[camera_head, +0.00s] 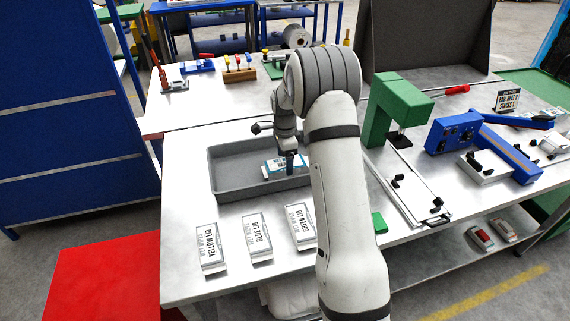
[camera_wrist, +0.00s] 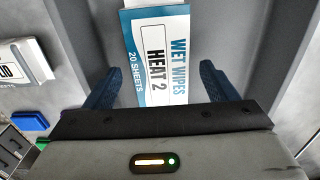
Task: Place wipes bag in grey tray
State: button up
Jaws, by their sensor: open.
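The wipes bag (camera_head: 276,165) is a flat white and blue packet lying in the grey tray (camera_head: 228,187), towards its right end. In the wrist view the wipes bag (camera_wrist: 158,55) reads "WET WIPES HEAT 2, 20 SHEETS". The grey tray's floor (camera_wrist: 225,30) shows around it. My gripper (camera_head: 290,172) is over the tray at the bag. In the wrist view my gripper (camera_wrist: 156,82) is open, with one dark blue finger on each side of the bag and gaps between. Whether the fingertips touch the tray floor I cannot tell.
A green press (camera_head: 390,110) and a blue clamp device (camera_head: 455,133) stand to the right. A grey panel (camera_head: 428,38) rises behind.

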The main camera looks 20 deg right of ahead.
jog(key=s+a+r+n, duration=0.1)
jog(key=s+r+n, duration=0.15)
jog(key=r, duration=0.55)
jog(key=s+a+r+n, duration=0.1)
jog(key=s+r, duration=0.3)
jog(key=r, duration=0.3)
jog(key=s+a+r+n+t, duration=0.1)
jog(key=s+n, duration=0.6)
jog(key=s, duration=0.7)
jog(key=s+a+r+n+t+b, duration=0.1)
jog(key=s+n, duration=0.6)
jog(key=s, duration=0.7)
jog(key=shift+s+a+r+t, duration=0.35)
jog(key=shift+a+r+t, duration=0.2)
jog(key=shift+a, duration=0.65)
jog(key=shift+n, duration=0.25)
